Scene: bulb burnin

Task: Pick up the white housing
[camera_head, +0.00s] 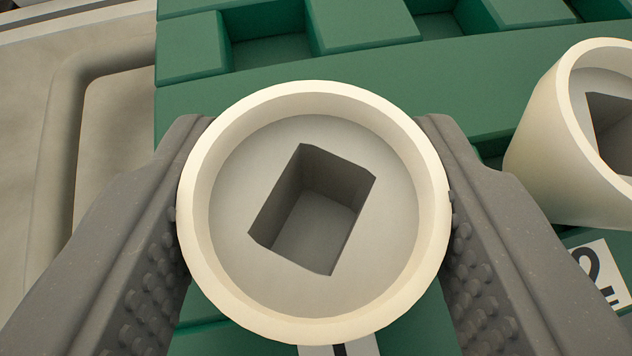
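A round white housing (230,277) with a rectangular socket hole in its recessed face fills the middle of the head view. My gripper (315,212) has one grey studded finger on each side of it. Both fingers appear to touch the housing's outer wall, left and right. The housing's lower part and what lies directly under it are hidden. I cannot tell whether it is lifted clear of the green rack.
A second white housing (545,165) stands at the right edge on the green rack (400,82), close to my right finger. The rack has several square recesses at the back. A numbered label (600,270) shows at lower right. A pale grey tray-like surface (50,130) lies at left.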

